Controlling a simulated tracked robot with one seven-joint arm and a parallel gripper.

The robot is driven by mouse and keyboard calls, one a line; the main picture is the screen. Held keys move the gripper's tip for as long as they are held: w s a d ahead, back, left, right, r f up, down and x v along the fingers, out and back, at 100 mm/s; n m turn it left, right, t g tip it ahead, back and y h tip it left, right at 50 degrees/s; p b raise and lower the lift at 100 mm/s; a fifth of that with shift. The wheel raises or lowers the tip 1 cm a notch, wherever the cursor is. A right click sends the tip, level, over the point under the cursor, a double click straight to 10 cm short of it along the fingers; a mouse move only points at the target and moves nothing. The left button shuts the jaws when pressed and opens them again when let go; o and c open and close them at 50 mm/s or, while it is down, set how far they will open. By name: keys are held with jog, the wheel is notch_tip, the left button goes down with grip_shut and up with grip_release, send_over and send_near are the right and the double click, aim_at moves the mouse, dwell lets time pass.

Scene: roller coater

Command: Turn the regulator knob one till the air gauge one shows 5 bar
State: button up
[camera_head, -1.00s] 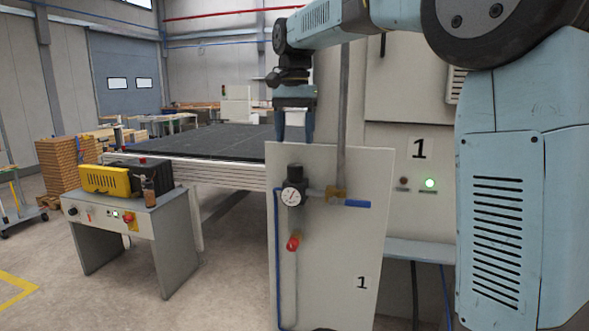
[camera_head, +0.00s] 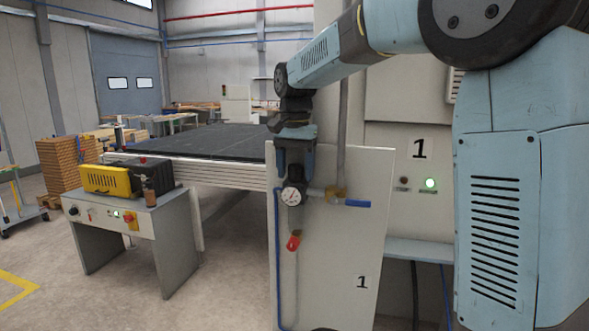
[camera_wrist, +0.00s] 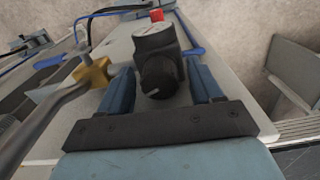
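The regulator with its round white air gauge (camera_head: 291,196) is mounted on the upright grey panel marked 1. The needle is too small to read. My gripper (camera_head: 294,178) points down from above, just over the gauge, and hides the knob in the head view. In the wrist view, the black regulator knob (camera_wrist: 158,77) with a pale mark on top stands between the two blue fingers of my gripper (camera_wrist: 162,85). The fingers are open, one on each side, with a visible gap on the left. The gauge (camera_wrist: 153,35) shows foreshortened beyond the knob.
A brass valve (camera_head: 336,193) with a blue handle (camera_head: 357,203) sits right of the regulator, and a vertical pipe (camera_head: 344,110) rises close beside my gripper. A red handle (camera_head: 293,243) is below. The panel (camera_head: 340,255) stands before the machine's cabinet.

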aim_at(295, 165)
jog(key=c, duration=1)
jog(key=shift+n, duration=2)
jog(key=o, duration=1)
jog(key=shift+o, duration=0.2)
jog(key=shift+r, duration=0.1)
notch_tip(295, 165, up, 14)
jog(key=shift+f, duration=0.2)
